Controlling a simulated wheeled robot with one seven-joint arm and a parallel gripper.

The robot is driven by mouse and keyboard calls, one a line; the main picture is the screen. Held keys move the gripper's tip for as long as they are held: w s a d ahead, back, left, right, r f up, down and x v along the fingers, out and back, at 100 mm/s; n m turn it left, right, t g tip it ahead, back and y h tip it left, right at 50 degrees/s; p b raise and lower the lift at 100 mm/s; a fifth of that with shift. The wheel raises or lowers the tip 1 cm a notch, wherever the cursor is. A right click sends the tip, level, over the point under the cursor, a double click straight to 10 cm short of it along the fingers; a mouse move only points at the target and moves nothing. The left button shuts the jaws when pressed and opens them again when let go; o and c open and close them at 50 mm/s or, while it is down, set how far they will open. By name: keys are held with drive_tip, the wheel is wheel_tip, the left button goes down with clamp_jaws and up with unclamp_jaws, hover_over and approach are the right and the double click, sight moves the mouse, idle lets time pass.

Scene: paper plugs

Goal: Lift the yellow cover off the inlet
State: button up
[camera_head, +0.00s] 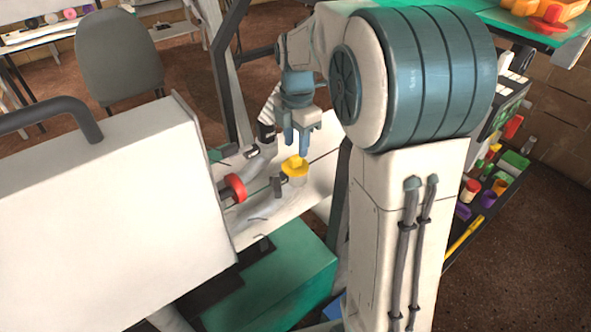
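The yellow cover (295,164) sits at the middle of the view, on top of a pale upright stub, the inlet (296,180), whose lower part is hard to make out. My gripper (296,150) points down directly above the cover, with its blue fingers close to the cover's top. At this size I cannot tell whether the fingers touch the cover or how far apart they are.
A red ring (235,188) on a pale pipe lies left of the cover. A large white housing (110,215) fills the left side. A green box (285,285) stands below. A shelf with colourful parts (490,185) is at the right, beyond my arm.

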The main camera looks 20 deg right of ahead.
sight(296, 157)
drive_tip(key=shift+f, duration=0.15)
drive_tip(key=shift+f+b, duration=1.45)
drive_tip(key=shift+f, duration=0.4)
clamp_jaws()
drive_tip(key=shift+r, duration=0.1)
drive_tip(key=shift+r+p, duration=2.35)
drive_tip(key=shift+r, duration=0.6)
drive_tip(key=shift+a, duration=0.1)
